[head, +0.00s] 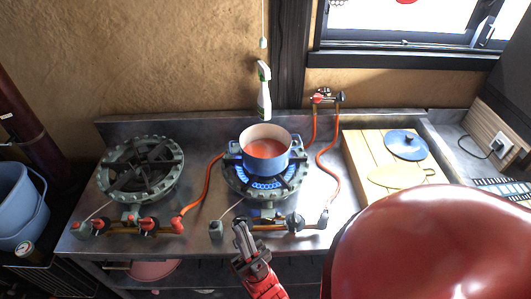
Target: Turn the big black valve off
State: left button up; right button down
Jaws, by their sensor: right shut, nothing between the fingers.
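A black valve knob (295,222) sits on the brass gas pipe at the front of the right burner (268,190). Blue flames show around that burner under a blue pot (263,153) with orange-red contents. My right gripper (240,223) is shut and empty in front of the burner, to the left of the black knob and apart from it in the picture. Its depth relative to the pipe is hard to tell. My left gripper is not in view.
The left burner (140,169) shows no flame and has red knobs on its pipe. Orange hoses (328,170) lead to a wall fitting (326,97). A wooden board (363,160) with a blue lid (405,145) is at right.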

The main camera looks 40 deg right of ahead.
aim_at(294, 220)
jog(key=z, duration=1.15)
jog(key=k, duration=0.1)
